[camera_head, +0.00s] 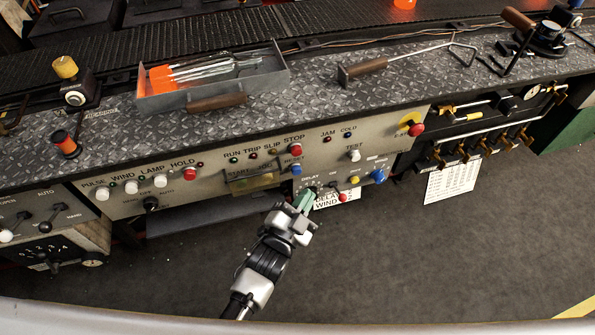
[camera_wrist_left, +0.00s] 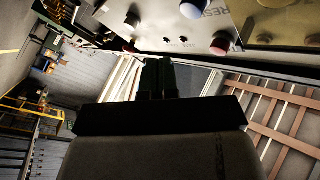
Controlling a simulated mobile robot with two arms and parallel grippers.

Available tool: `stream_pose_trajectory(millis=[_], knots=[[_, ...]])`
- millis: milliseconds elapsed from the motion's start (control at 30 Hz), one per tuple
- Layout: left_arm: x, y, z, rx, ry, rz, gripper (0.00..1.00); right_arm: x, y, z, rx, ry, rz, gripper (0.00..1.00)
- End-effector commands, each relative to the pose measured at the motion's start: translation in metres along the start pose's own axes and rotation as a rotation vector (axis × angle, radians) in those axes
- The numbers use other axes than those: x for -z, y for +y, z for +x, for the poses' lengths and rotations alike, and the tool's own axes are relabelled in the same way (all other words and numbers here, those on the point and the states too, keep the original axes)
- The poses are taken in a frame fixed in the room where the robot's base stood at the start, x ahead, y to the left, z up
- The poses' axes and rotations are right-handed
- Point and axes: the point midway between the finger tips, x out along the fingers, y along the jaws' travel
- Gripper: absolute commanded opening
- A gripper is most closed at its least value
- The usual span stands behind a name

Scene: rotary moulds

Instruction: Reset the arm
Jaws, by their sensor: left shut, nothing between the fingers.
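My left gripper (camera_head: 304,201) is in front of the lower edge of the control panel (camera_head: 222,174), near the small "DELAY WIND" label (camera_head: 328,201). Its greenish fingers are together and hold nothing. In the left wrist view the shut fingers (camera_wrist_left: 157,76) point toward the panel, with buttons above them. I cannot tell whether the fingertips touch the panel. My left arm (camera_head: 262,262) reaches up from the bottom of the head view. My right gripper does not show.
The patterned metal bench top above the panel carries a grey tray (camera_head: 160,106) with metal tools and a long-handled tool (camera_head: 365,68). A red and yellow knob (camera_head: 412,126) sticks out at the panel's right. The floor (camera_head: 400,265) in front is clear.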

Motion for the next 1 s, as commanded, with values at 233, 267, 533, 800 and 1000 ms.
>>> stream_pose_trajectory(millis=[233, 267, 533, 800, 1000], knots=[[0.0, 0.0, 0.0, 0.0, 0.0, 0.0, 0.0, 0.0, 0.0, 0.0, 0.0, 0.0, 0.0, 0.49], [0.0, 0.0, 0.0, 0.0, 0.0, 0.0, 0.0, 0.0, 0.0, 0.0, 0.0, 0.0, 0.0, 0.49], [-0.041, 0.02, -0.019, -0.069, -0.135, -0.061, 0.0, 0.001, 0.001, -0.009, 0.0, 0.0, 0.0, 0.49], [-0.174, 0.086, -0.145, -0.251, -0.663, -0.296, 0.0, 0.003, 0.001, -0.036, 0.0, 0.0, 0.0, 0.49], [-0.235, 0.118, -0.283, -0.311, -1.084, -0.465, 0.0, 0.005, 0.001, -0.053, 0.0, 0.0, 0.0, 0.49]])
